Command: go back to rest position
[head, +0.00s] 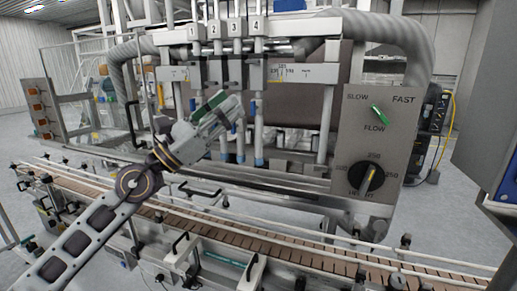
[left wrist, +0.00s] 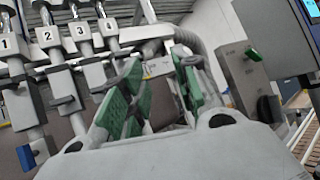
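My left arm reaches in from the lower left of the head view. Its gripper (head: 228,108), with green pads, is in front of the filler's numbered nozzles (head: 232,75). In the left wrist view the two green-padded fingers of the left gripper (left wrist: 158,85) stand apart with nothing between them. Whether the fingers touch the machine cannot be told. My right gripper is in neither view.
A grey control panel (head: 357,138) carries a green switch (head: 379,113) and a black knob (head: 366,178). A conveyor (head: 285,249) with rails crosses below the arm. A grey cabinet (head: 490,110) stands at the right. Open floor shows beyond the panel.

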